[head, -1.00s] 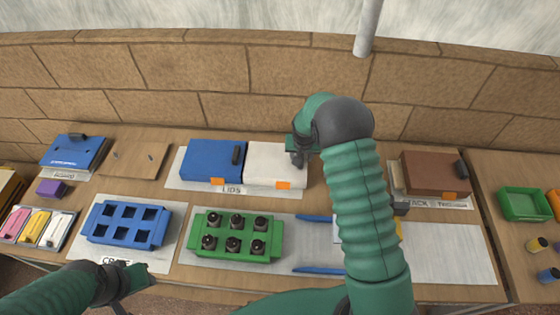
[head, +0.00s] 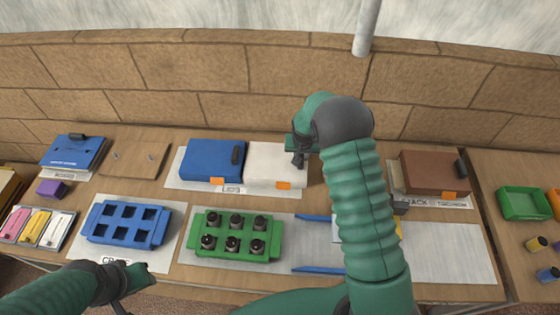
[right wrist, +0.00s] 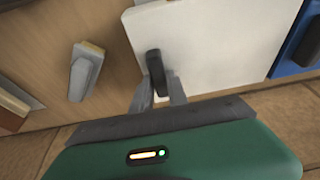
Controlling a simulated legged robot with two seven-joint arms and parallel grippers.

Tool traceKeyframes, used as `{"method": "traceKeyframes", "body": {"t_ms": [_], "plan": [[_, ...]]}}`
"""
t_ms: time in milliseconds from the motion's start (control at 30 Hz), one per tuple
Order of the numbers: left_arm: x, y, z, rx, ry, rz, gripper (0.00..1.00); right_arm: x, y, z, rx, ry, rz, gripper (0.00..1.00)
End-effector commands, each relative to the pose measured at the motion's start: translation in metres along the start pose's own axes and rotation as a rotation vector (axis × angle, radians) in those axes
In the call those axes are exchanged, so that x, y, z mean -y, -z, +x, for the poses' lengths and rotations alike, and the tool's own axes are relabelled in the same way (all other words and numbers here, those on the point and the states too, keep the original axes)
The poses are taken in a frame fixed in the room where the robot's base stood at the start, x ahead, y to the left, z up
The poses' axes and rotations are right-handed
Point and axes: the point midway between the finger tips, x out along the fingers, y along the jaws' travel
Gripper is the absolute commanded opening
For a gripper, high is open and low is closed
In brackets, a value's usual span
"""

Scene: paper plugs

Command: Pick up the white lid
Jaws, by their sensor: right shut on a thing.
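The white lid (head: 272,163) lies on the pale LIDS mat, right beside the blue lid (head: 210,159). In the right wrist view the white lid (right wrist: 215,45) fills the upper middle, with its black handle (right wrist: 156,72) near the gripper. My right gripper (right wrist: 158,92) has its two grey fingers closed on that handle. In the head view my right gripper (head: 299,158) is at the lid's right end, partly hidden by my own arm. My left gripper (head: 136,280) is at the lower left, away from the lids; its finger opening is unclear.
A green block with several dark plugs (head: 236,234) and a blue crate with square holes (head: 126,224) stand in front of the lids. A brown box (head: 430,172) is to the right. A stone wall (head: 220,80) runs close behind the table.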

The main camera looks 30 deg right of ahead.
Motion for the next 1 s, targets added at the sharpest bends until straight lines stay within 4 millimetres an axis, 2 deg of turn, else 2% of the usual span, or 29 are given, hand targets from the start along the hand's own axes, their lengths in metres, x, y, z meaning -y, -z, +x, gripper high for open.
{"method": "traceKeyframes", "body": {"t_ms": [767, 867, 1000], "plan": [[0.0, 0.0, 0.0, 0.0, 0.0, 0.0, 0.36, 0.0, 0.001, -0.001, -0.001, 0.001, 0.0, 0.0], [0.0, 0.0, 0.001, 0.0, 0.0, 0.0, 0.36, 0.001, 0.004, -0.008, -0.003, 0.001, 0.0, 0.0], [0.0, -0.001, 0.005, 0.0, 0.0, 0.0, 0.36, 0.001, 0.013, -0.036, -0.007, 0.002, 0.0, 0.0]]}}
